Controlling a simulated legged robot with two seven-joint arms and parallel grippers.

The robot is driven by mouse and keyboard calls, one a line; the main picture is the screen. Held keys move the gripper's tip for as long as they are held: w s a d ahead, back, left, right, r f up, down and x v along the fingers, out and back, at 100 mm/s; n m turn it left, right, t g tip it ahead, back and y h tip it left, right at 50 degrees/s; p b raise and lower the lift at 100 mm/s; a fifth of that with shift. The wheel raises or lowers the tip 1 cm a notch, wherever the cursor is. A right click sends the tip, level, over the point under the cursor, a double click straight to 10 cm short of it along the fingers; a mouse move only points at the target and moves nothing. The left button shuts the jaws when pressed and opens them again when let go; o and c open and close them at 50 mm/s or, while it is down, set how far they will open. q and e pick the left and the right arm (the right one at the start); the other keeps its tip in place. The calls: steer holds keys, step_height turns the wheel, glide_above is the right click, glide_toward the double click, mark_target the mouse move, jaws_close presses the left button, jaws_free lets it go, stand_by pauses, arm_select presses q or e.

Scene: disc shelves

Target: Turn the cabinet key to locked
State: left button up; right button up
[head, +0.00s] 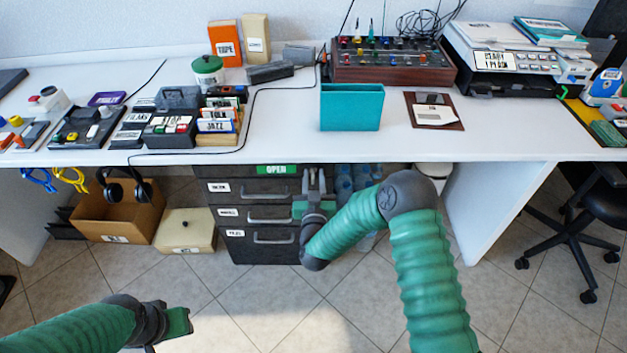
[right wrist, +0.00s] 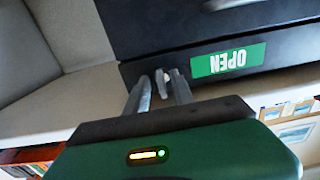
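The dark cabinet (head: 255,188) stands under the desk, with a green OPEN label (head: 275,169) on its top strip. The label shows upside down in the right wrist view (right wrist: 228,60). A small pale metal piece, which looks like the key (right wrist: 160,80), is at the cabinet's edge beside the label. My right gripper (head: 314,178) is at the cabinet's top right corner. In the right wrist view its two fingers stand apart, one on each side of the key; firm contact is not visible. My left gripper (head: 180,322) is low at the left, away from the cabinet, its finger gap unclear.
The desk edge (head: 400,157) runs just above my right gripper. Drawers with handles (head: 270,218) are below the label. Blue bottles (head: 350,180) stand right of the cabinet. A cardboard box (head: 120,210) and a beige box (head: 188,230) are at its left. The floor in front is clear.

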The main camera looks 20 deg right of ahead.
steer(key=shift+a+r, duration=0.1)
steer(key=shift+a, duration=0.1)
steer(key=shift+c, duration=1.6)
jaws_close()
